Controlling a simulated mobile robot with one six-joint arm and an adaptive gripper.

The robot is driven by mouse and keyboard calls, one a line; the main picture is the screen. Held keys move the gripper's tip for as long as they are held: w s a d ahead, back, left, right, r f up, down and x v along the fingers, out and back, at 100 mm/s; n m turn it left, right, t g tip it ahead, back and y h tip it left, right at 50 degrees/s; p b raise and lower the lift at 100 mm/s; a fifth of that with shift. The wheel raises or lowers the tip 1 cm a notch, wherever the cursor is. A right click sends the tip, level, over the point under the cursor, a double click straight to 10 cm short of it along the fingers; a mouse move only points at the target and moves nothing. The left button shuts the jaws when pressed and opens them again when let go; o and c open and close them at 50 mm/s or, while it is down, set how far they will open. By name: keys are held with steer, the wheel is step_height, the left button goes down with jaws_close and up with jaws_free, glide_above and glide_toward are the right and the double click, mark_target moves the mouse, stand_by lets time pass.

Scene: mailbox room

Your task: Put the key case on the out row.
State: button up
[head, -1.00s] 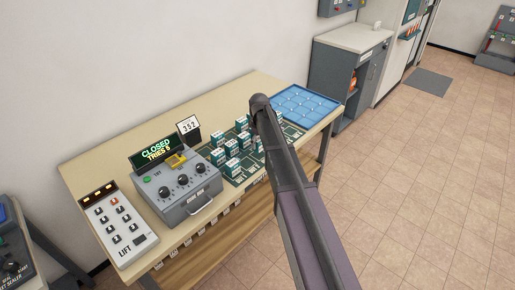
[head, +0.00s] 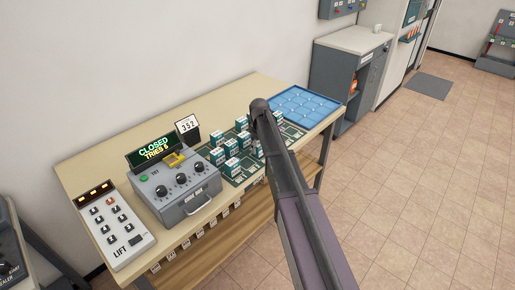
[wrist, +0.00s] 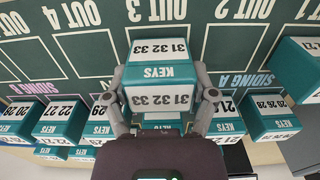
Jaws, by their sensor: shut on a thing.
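My gripper (wrist: 159,84) is shut on a teal and white key case (wrist: 160,98) marked 31 32 33, with one finger on each side of it. The case is over the dark green board (wrist: 85,55), close to the printed OUT slots. I cannot tell whether it touches the board. In the head view my arm hides the gripper and most of the board's far part.
Several other key cases (wrist: 58,128) stand in a row on both sides of the held one. In the head view, a grey dial box (head: 180,185), a LIFT panel (head: 115,222) and a blue tray (head: 302,105) share the table.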

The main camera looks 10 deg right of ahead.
mark_target(259, 144)
steer(key=shift+f, duration=0.15)
steer(key=o, duration=1.1)
steer(key=shift+r, duration=0.25)
step_height(259, 144, up, 12)
steer(key=p, duration=1.2)
steer(key=s+m, duration=0.7)
steer(key=s, duration=2.2)
steer(key=shift+a, duration=0.3)
